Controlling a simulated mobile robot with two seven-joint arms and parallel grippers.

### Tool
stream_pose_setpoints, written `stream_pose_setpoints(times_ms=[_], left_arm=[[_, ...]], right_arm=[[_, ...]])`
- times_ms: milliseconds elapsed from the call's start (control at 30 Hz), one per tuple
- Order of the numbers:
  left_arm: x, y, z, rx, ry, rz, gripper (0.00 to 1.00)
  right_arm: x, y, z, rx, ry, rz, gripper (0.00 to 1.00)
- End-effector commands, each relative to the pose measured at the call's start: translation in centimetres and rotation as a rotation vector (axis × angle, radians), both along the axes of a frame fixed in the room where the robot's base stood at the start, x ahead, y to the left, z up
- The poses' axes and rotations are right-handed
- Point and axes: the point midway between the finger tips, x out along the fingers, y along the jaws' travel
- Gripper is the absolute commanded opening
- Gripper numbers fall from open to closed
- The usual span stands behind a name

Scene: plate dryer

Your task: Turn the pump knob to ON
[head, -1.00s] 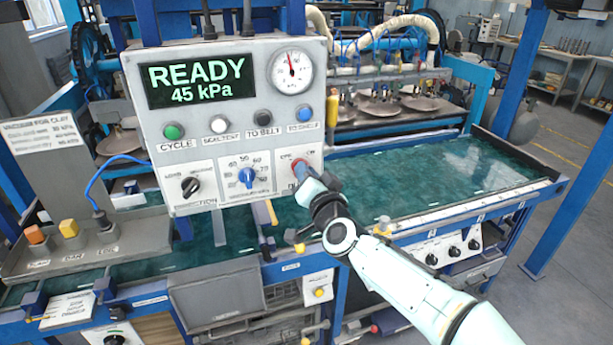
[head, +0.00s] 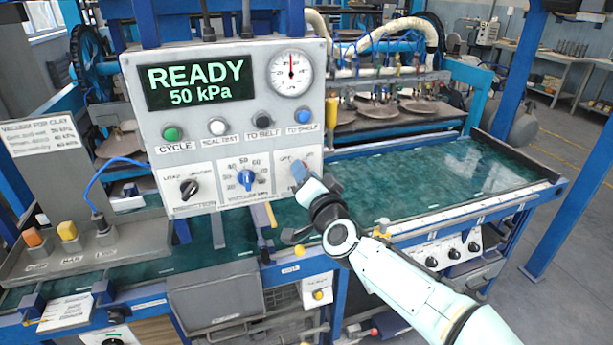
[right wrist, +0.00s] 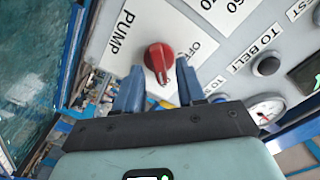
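The red pump knob (right wrist: 158,58) shows in the right wrist view on a white plate marked PUMP, with an OFF label beside it. Its pointer ridge faces down toward my gripper; I cannot tell which label that matches. My right gripper (right wrist: 158,82) is open, with one blue-grey finger on each side of the knob's near end; contact cannot be told. In the head view my right gripper (head: 303,174) is at the lower right of the grey control panel (head: 225,135) and hides the knob. My left gripper is not in view.
The display (head: 200,82) reads READY 50 kPa, beside a round gauge (head: 290,73). A blue vacuum knob (head: 246,179) and black knob (head: 189,188) are left of the gripper. Several push buttons sit above. A green belt (head: 430,185) lies behind my arm.

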Motion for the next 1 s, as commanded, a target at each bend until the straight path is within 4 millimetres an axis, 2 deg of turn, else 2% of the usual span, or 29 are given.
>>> stream_pose_setpoints(times_ms=[233, 367, 800, 1000], left_arm=[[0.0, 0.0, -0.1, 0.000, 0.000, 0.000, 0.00], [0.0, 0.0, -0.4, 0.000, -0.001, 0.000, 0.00], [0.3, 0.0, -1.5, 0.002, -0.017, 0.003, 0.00], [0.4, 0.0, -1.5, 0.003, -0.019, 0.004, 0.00]], right_arm=[[-0.3, -0.1, 0.0, -0.002, -0.001, 0.000, 0.39], [-1.6, -0.5, 0.0, -0.002, -0.001, 0.001, 0.39], [-10.4, -3.4, 0.0, -0.001, -0.002, 0.000, 0.39], [-12.4, -4.1, 0.0, 0.000, -0.001, 0.000, 0.39]])
